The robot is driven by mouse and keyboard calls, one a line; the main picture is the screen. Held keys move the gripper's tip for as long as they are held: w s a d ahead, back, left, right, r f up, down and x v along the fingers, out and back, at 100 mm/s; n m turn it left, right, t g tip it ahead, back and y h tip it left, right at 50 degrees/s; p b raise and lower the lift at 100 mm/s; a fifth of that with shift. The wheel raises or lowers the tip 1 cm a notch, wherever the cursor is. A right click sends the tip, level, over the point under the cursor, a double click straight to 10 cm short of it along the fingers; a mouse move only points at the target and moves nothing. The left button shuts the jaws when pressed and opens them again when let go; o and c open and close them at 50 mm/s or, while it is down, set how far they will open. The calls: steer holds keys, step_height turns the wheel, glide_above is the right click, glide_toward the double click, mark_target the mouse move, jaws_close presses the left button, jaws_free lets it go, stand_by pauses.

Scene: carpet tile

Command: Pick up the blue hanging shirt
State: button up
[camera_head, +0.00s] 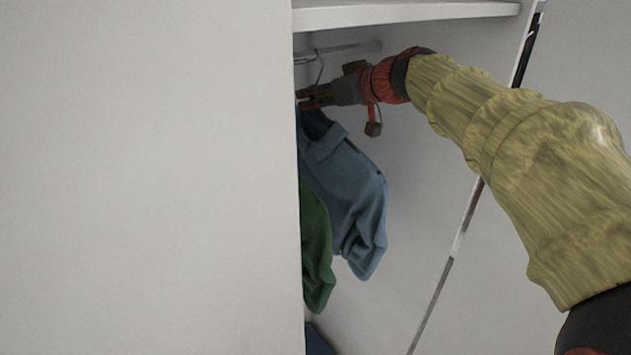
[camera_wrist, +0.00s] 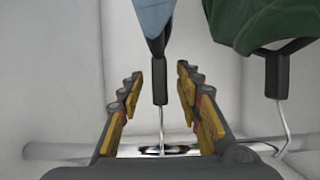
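The blue shirt (camera_head: 347,190) hangs in the wardrobe on a dark hanger. In the wrist view, part of the blue shirt (camera_wrist: 153,14) shows at the top, with its hanger neck (camera_wrist: 160,80) and metal hook below it. My gripper (camera_head: 302,99) is at the top of the shirt, by the hanger. In the wrist view my gripper (camera_wrist: 159,80) is open, with one finger on each side of the hanger neck. Gaps show between the neck and both fingers. The shirt's left part is hidden behind the green shirt and the wardrobe's side panel.
A green shirt (camera_head: 316,250) hangs beside the blue one; its hanger (camera_wrist: 277,75) is right of my gripper in the wrist view. The rail (camera_head: 350,47) runs below a white shelf (camera_head: 400,14). A white panel (camera_head: 150,180) fills the left. A dark blue item (camera_head: 317,342) lies low.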

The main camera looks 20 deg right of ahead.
steer(key=shift+s, duration=0.1)
steer(key=shift+c, duration=0.8)
steer(key=c, duration=0.7)
steer(key=shift+r, duration=0.1)
jaws_close()
